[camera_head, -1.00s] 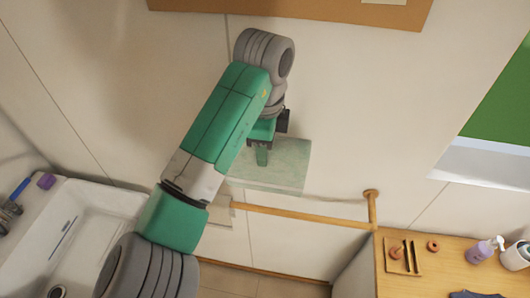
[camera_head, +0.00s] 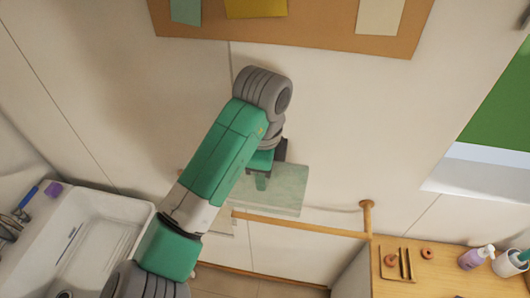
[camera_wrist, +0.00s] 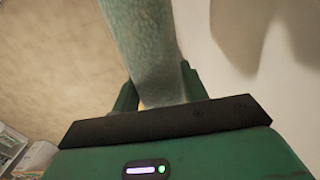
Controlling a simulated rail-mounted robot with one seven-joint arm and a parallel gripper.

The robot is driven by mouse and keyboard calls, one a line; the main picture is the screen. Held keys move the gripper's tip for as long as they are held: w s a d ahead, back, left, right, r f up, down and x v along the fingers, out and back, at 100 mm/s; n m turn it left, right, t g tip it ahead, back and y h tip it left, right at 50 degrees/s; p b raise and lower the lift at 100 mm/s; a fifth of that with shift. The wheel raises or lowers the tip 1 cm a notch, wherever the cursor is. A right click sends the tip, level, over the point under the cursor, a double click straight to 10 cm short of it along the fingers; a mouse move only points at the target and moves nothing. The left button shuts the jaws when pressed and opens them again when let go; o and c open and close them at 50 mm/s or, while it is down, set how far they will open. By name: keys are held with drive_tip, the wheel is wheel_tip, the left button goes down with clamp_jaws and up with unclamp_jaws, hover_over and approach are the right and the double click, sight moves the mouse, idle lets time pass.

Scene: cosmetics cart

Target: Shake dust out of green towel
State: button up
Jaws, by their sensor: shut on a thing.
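The green towel (camera_head: 287,191) is a pale grey-green sheet. It hangs in the air in front of the wall, near the wooden rail (camera_head: 300,229). Whether the towel touches the rail cannot be told. My arm hides the towel's left part in the head view. No dust can be made out.
A white sink (camera_head: 95,240) is at lower left. A wooden counter (camera_head: 400,285) at lower right bears a purple pump bottle (camera_head: 476,257), a white container (camera_head: 511,262) and small items. A cork board (camera_head: 310,25) hangs on the wall above.

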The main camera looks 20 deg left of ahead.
drive_tip(key=s+d+p, duration=0.2)
drive_tip(key=s+p, duration=0.1)
drive_tip(key=s, duration=0.4)
drive_tip(key=shift+s+r, duration=0.1)
drive_tip(key=shift+r, duration=0.05)
wheel_tip(320, 180, up, 6)
drive_tip(key=shift+f, duration=0.1)
idle(0.3)
